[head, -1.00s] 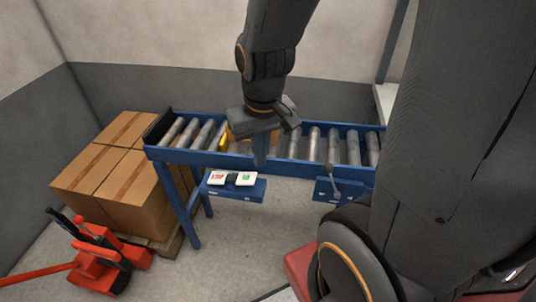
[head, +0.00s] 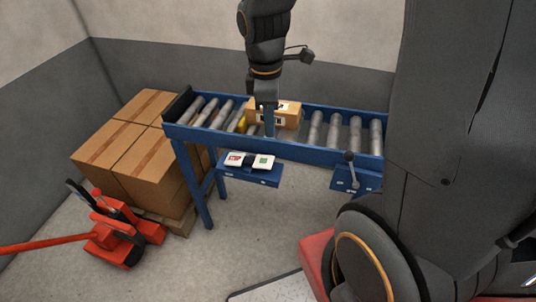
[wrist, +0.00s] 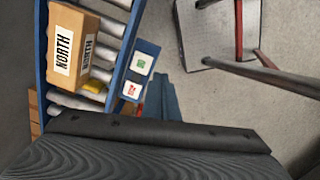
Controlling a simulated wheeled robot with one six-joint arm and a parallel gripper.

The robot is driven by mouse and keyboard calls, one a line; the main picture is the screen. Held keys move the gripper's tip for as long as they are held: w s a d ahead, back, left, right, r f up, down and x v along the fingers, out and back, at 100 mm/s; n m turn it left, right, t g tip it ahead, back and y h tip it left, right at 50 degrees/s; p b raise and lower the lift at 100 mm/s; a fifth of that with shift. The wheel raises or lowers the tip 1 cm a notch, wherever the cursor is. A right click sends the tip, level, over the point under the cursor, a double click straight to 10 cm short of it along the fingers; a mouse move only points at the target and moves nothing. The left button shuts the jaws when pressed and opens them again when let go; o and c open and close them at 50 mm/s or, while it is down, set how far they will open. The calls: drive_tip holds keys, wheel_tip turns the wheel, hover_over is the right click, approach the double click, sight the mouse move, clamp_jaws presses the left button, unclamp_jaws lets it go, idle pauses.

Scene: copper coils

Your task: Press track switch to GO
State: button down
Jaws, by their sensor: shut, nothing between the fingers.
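The track switch (head: 249,161) sits on a blue box under the near rail of the conveyor. It has a red-marked pad on the left, a green-marked pad (head: 264,161) on the right and a dark part between them; the lettering is too small to read. In the wrist view the green pad (wrist: 141,64) and the red pad (wrist: 132,89) show on the blue box. My gripper (head: 269,134) is shut and empty, pointing down. In the head view its tips appear above the green pad; in the wrist view the blue fingers (wrist: 163,85) are right of the box, apart from it.
A carton (head: 285,114) marked NORTH lies on the roller conveyor (head: 300,151), with a yellow piece beside it. A lever box (head: 353,178) hangs from the rail at right. Stacked cartons (head: 135,140) and a red pallet jack (head: 115,238) stand at left.

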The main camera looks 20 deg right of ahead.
sight(270, 161)
drive_tip(key=w+f+n+g+h+b, duration=0.1)
drive_tip(key=w+n, duration=0.5)
drive_tip(key=n, duration=0.9)
drive_tip(key=shift+w+a+f, duration=0.25)
drive_tip(key=shift+w+f, duration=0.05)
drive_tip(key=shift+f, duration=0.3)
drive_tip(key=f, duration=0.4)
drive_tip(key=s+d+f+p, duration=0.1)
drive_tip(key=f, duration=0.4)
drive_tip(key=d+f+p, duration=0.1)
drive_tip(key=f, duration=0.3)
drive_tip(key=shift+s+f, duration=0.25)
drive_tip(key=shift+f, duration=0.15)
drive_tip(key=shift+s+p, duration=0.1)
drive_tip(key=shift+p, duration=0.2)
